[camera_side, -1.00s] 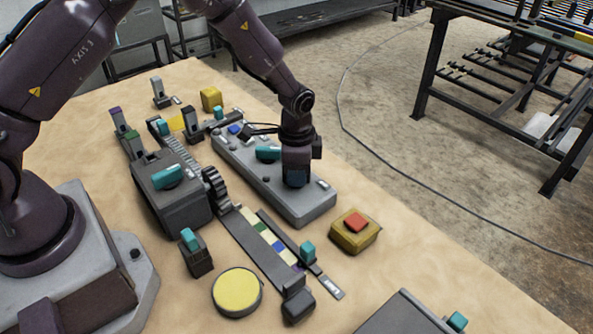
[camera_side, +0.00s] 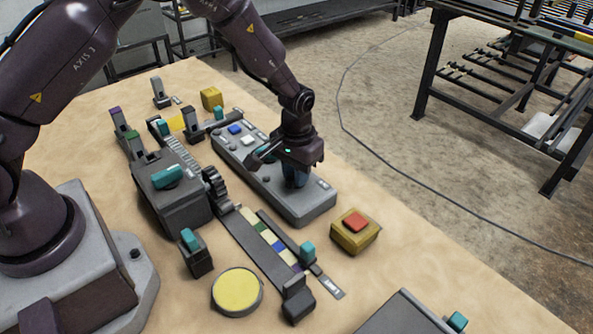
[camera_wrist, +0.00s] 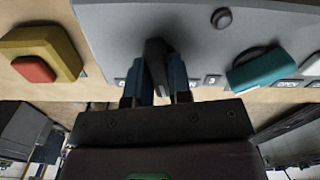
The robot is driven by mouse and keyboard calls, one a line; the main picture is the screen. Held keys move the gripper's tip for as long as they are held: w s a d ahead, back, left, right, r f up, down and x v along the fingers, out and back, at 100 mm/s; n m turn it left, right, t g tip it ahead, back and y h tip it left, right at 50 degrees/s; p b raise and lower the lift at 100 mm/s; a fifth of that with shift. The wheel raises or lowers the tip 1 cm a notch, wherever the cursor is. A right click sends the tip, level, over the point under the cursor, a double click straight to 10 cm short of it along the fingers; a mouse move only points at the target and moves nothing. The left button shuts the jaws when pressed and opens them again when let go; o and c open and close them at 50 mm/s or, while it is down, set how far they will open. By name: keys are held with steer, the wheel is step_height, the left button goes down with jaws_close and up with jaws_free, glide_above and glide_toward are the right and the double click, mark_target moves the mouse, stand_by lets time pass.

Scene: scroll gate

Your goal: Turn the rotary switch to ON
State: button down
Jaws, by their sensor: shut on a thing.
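A grey control panel (camera_side: 312,210) lies on the table, also filling the top of the wrist view (camera_wrist: 110,25). My gripper (camera_side: 295,178) points down at the panel's near end. In the wrist view its two blue fingers (camera_wrist: 162,85) are shut on a dark upright knob (camera_wrist: 156,55), which looks like the rotary switch. Small white labels lie by the knob, partly hidden by the fingers; I cannot read ON there. In the side view the gripper hides the knob. A teal knob (camera_wrist: 262,68) sits beside it on the panel, apart from the fingers.
A yellow box with a red button (camera_side: 356,222) stands just right of the panel. A dark geared box (camera_side: 172,195) and a rail with coloured strips (camera_side: 265,240) stand on the left. A round yellow pad (camera_side: 237,290) lies in front. Bare table lies right of the red button.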

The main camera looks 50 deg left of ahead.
steer(key=n, duration=0.6)
steer(key=shift+r+n, duration=0.1)
steer(key=shift+n, duration=0.3)
stand_by(0.4)
steer(key=c, duration=1)
jaws_free()
steer(key=shift+c, duration=0.2)
step_height(320, 180, up, 13)
